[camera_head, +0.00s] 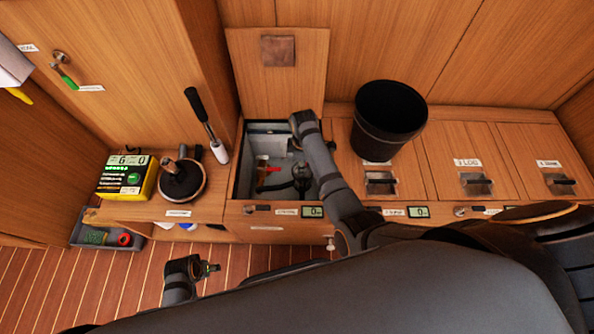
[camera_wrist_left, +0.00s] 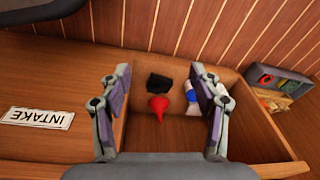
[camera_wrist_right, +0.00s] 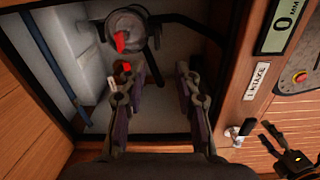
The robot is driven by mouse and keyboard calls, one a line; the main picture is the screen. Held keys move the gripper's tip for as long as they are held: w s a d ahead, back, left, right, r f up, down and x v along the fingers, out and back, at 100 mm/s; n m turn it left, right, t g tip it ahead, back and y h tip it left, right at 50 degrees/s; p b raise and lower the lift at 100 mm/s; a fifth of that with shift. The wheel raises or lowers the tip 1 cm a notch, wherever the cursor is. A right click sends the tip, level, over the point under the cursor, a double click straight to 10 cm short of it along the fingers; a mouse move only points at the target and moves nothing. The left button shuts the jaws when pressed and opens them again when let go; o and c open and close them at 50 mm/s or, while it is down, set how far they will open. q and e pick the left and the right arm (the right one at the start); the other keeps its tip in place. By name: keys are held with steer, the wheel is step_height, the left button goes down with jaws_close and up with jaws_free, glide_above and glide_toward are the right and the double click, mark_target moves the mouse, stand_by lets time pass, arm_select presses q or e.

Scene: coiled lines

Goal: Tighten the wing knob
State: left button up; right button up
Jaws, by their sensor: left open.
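The open locker (camera_head: 243,165) holds a red handle (camera_head: 268,170) and a dark round fitting (camera_head: 301,172) low inside. In the right wrist view a grey round fitting (camera_wrist_right: 127,22) carries a red piece (camera_wrist_right: 121,42), and a smaller red part (camera_wrist_right: 126,68) is below it. I cannot tell for sure which part is the wing knob. My right gripper (camera_wrist_right: 160,76) points down into the locker, open and empty, with the fittings beyond its fingertips. My left gripper (camera_wrist_left: 161,72) is open and empty, over an open drawer at the bench front.
The drawer (camera_wrist_left: 245,145) holds a black block (camera_wrist_left: 160,83), a red drop-shaped thing (camera_wrist_left: 158,106) and a blue-white bottle (camera_wrist_left: 191,100). A black bucket (camera_head: 388,118) stands on the bench right of my right arm. A yellow box (camera_head: 127,178) and a winch (camera_head: 182,180) are left.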

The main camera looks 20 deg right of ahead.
mark_target(300, 178)
steer(key=shift+n, duration=0.4)
steer(key=f+b, duration=0.1)
steer(key=f, duration=0.2)
steer(key=f+b, duration=0.2)
steer(key=f, duration=0.1)
steer(key=f+b, duration=0.2)
steer(key=f, duration=0.1)
steer(key=shift+w+a+f, duration=0.2)
steer(key=shift+w, duration=0.2)
steer(key=shift+f, duration=0.55)
arm_select(q)
steer(key=d+r, duration=0.4)
steer(key=r, duration=0.7)
steer(key=shift+w+r+h, duration=0.35)
steer(key=shift+h, duration=0.05)
arm_select(e)
jaws_close()
